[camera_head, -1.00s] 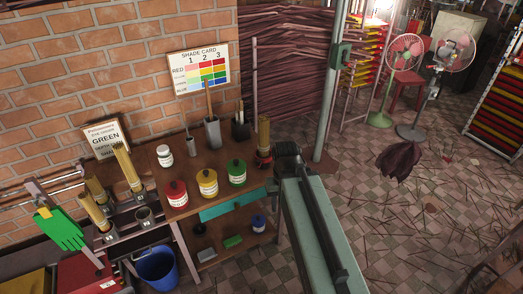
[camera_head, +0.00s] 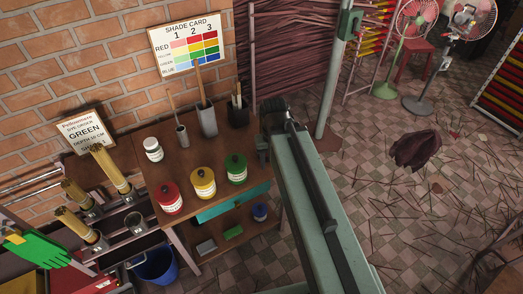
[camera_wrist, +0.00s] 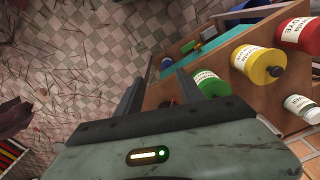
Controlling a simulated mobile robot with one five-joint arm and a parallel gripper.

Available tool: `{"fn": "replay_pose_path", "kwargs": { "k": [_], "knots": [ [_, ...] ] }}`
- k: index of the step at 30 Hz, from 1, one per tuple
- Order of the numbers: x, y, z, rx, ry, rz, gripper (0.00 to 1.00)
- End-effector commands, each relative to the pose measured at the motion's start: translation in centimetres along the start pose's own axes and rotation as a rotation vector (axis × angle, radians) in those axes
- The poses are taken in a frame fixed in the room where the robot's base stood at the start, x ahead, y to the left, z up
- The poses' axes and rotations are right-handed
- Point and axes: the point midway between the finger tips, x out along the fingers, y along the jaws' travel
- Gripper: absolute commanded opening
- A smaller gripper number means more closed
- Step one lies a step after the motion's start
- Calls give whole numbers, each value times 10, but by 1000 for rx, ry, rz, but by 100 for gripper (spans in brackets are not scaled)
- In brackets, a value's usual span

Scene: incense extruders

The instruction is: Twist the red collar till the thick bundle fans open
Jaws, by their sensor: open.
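My gripper (camera_head: 264,148) is at the right end of the brown table in the head view, its jaws hard to make out there. In the wrist view its two dark fingers stand apart, and the gripper (camera_wrist: 158,82) is open. No thick bundle or red collar can be made out clearly now; my arm covers the table's right end in the head view. A tiny red spot shows near the right finger in the wrist view, too small to identify.
Red (camera_head: 169,199), yellow (camera_head: 203,183) and green (camera_head: 236,171) jars stand on the table left of my gripper. Tan bundles (camera_head: 110,170) stand in holders at left. A green post (camera_head: 335,75) rises behind. A dark bundle (camera_head: 415,150) shows over the littered floor.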

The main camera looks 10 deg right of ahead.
Motion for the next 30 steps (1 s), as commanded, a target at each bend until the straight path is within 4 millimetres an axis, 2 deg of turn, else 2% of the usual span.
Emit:
{"fn": "replay_pose_path", "kwargs": {
  "k": [2, 6, 9, 12, 16, 23, 30],
  "knots": [
    [8, -8, -22, 120, 0, 0, 45],
    [23, -10, -80, 533, 0, 0, 45],
    [32, -12, -115, 831, 0, 0, 45],
    [37, -13, -140, 1057, 0, 0, 45],
    [39, -13, -152, 1204, 0, 0, 45],
    [43, -13, -151, 1225, 0, 0, 45],
    [78, -12, -151, 1224, 0, 0, 45]
  ]
}}
